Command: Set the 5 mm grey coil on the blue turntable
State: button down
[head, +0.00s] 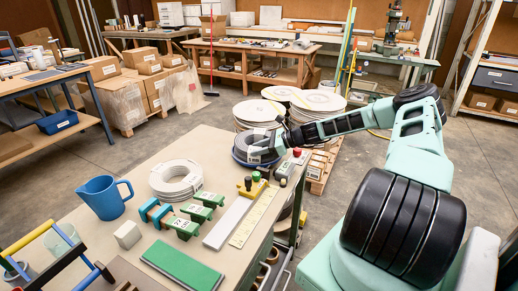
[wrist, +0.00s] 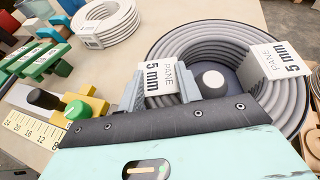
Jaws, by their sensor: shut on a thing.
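The 5 mm grey coil (wrist: 268,90) carries white labels reading "PANE 5 mm". My gripper (wrist: 160,88) is shut on its near side, with a label between the fingers. The dark blue turntable (wrist: 233,80) shows through the coil's middle, and a pale round knob (wrist: 213,79) stands inside the ring. The coil looks level over the turntable; I cannot tell whether it touches. In the head view my gripper (head: 262,148) reaches the far right of the bench, where the turntable (head: 238,157) is partly hidden by the coil and gripper.
A whiter coil (head: 175,181) lies on the bench (head: 150,235), left of the turntable. Green-handled tools (head: 195,214), a yellow block with knobs (head: 252,188), a ruler (head: 252,220) and a blue jug (head: 103,197) stand nearby. Large coils (head: 318,103) are stacked on pallets behind.

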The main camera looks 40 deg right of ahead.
jog(key=c, duration=1.3)
grip_release()
jog(key=shift+o, duration=0.2)
jog(key=shift+f, duration=0.1)
jog(key=shift+p+v, duration=1.2)
jog(key=shift+v, duration=1.1)
jog(key=shift+p+v, duration=1.4)
jog(key=shift+v, duration=1.85)
jog(key=shift+a, duration=0.1)
